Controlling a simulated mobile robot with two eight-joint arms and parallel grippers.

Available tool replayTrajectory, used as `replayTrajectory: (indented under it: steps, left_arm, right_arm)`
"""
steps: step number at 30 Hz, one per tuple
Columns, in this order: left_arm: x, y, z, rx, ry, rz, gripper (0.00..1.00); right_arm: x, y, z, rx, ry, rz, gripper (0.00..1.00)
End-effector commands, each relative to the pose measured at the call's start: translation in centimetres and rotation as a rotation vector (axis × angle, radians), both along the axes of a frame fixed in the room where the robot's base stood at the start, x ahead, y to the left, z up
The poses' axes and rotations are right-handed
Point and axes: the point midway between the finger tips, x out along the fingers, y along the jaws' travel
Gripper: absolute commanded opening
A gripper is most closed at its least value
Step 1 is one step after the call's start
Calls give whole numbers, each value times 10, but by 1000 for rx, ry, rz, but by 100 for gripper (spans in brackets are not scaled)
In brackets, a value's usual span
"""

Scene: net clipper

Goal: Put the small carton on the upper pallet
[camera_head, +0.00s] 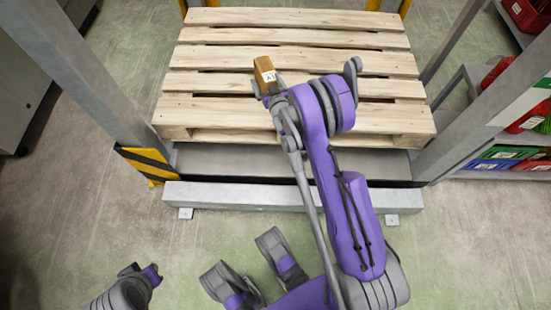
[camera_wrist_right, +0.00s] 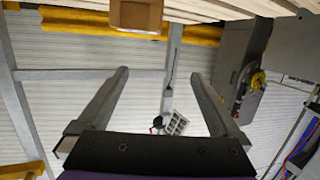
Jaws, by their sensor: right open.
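The small brown carton (camera_head: 264,70) with a white label shows over the pale wooden slats of the pallet (camera_head: 290,17), left of its middle. It looks upright on the slats, though its underside is hidden. My right gripper (camera_head: 271,94) is just on the near side of the carton, partly hidden by its own wrist. In the right wrist view, the open fingers (camera_wrist_right: 158,73) have nothing between them. The carton (camera_wrist_right: 137,14) is at the top edge there, beyond the fingertips and apart from them.
Grey rack posts (camera_head: 82,70) stand on both sides of the pallet, with a striped guard (camera_head: 146,163) at the left one. A grey beam (camera_head: 240,196) crosses in front. Shelves with red, green and blue bins (camera_head: 492,164) are at the right.

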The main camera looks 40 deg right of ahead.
Motion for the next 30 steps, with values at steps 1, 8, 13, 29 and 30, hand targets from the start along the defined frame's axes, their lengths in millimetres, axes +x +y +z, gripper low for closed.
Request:
replayTrajectory:
  steps: [1, 8, 13, 29, 30]
  left_arm:
    - [0, 0, 0, 0, 0, 0, 0]
    - [0, 0, 0, 0, 0, 0, 0]
    - [0, 0, 0, 0, 0, 0, 0]
    - [0, 0, 0, 0, 0, 0, 0]
    - [0, 0, 0, 0, 0, 0, 0]
  right_arm:
    - [-3, 13, 18, 13, 43, 0, 100]
    - [-44, 70, 71, 63, 266, 12, 100]
    - [-101, 114, 97, 95, 436, 48, 100]
    - [-329, 221, 101, 164, 924, 262, 100]
    - [-338, 224, 99, 166, 941, 273, 100]
